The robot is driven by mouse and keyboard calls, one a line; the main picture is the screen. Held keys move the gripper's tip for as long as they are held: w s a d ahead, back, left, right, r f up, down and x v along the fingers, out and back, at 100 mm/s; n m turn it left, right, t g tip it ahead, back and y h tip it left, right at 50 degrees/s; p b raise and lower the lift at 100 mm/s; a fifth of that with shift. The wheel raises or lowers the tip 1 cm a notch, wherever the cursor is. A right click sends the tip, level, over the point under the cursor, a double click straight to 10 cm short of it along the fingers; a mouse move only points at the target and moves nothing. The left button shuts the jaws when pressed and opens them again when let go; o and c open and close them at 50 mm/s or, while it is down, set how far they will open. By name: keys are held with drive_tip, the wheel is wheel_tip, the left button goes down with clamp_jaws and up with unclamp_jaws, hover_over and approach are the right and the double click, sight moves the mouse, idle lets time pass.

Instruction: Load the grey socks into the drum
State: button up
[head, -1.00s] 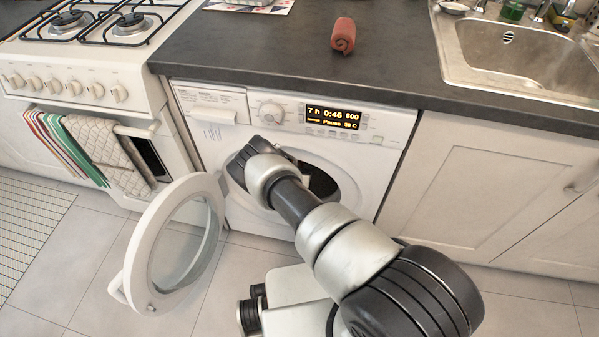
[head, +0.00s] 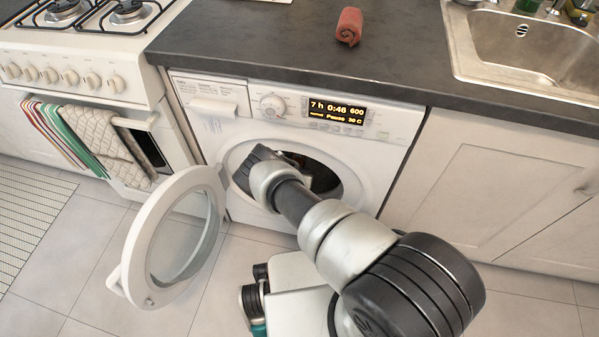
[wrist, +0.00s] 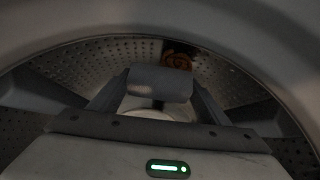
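The grey socks (wrist: 160,82), a grey roll, are between the two fingers of my gripper (wrist: 158,92) in the wrist view. The fingers press on the roll from both sides, and it is inside the drum (wrist: 105,62), with the perforated wall around and behind it. In the head view my arm reaches through the open door of the washer (head: 385,150). My fingers and the socks are hidden there by my own wrist. The round door (head: 135,250) stands swung open to the left.
A rust-coloured roll (wrist: 178,61) lies deeper in the drum, behind the socks. Another reddish roll (head: 349,26) lies on the dark counter (head: 250,40). The washer's display (head: 337,111) is lit. The drum opening's rim (wrist: 200,18) is close around my gripper.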

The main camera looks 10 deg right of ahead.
drive_tip(key=shift+o, duration=1.4)
drive_tip(key=shift+r, duration=0.15)
drive_tip(key=p+v, duration=0.5)
drive_tip(key=v, duration=0.7)
drive_tip(key=shift+r, duration=0.3)
